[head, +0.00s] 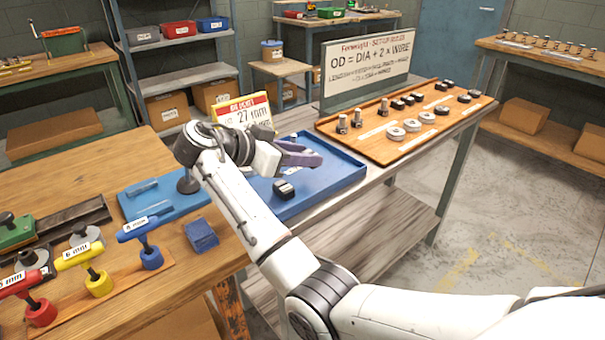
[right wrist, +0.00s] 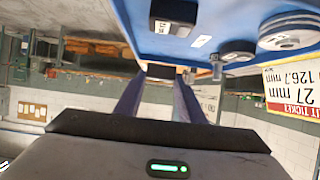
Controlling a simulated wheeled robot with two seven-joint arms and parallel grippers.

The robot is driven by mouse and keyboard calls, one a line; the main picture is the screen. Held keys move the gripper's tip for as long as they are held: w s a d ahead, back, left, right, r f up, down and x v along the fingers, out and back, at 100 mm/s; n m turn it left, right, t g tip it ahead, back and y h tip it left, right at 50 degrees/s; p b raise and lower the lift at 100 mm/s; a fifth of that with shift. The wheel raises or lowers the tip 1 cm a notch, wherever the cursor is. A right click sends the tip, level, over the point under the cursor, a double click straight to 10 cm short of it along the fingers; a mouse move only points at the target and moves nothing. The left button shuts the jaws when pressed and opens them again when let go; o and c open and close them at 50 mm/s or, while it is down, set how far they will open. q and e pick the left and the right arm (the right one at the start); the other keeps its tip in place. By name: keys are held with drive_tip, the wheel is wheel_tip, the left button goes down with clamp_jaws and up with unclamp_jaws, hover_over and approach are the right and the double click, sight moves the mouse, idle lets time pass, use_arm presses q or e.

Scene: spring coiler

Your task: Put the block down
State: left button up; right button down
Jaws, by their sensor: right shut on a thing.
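My right gripper (head: 312,157) has purple-grey fingers and reaches over the blue tray (head: 345,172) on the bench. In the right wrist view its fingers (right wrist: 160,78) run away from the camera and are shut on a small dark thing (right wrist: 160,72) at their tips, which I take for the block. Its shape is hard to make out, and in the head view I cannot pick it out. A black block with a white label (head: 284,190) lies in the tray below the gripper; a labelled black block (right wrist: 174,14) also shows in the wrist view. My left gripper is not in view.
A "27 mm" ticket sign (head: 243,113) stands at the tray's back. An orange-brown board (head: 370,145) with posts, black pieces and metal discs lies to the right, before a rule sign (head: 368,68). Coloured T-handled tools (head: 88,270) and a blue cube (head: 201,236) are left.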

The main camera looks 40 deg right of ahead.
sight(301, 186)
wheel_tip(301, 186, down, 5)
drive_tip(key=shift+r, duration=0.1)
drive_tip(key=c, duration=1.2)
unclamp_jaws()
drive_tip(key=shift+b+v, duration=0.35)
drive_tip(key=shift+v, duration=3.45)
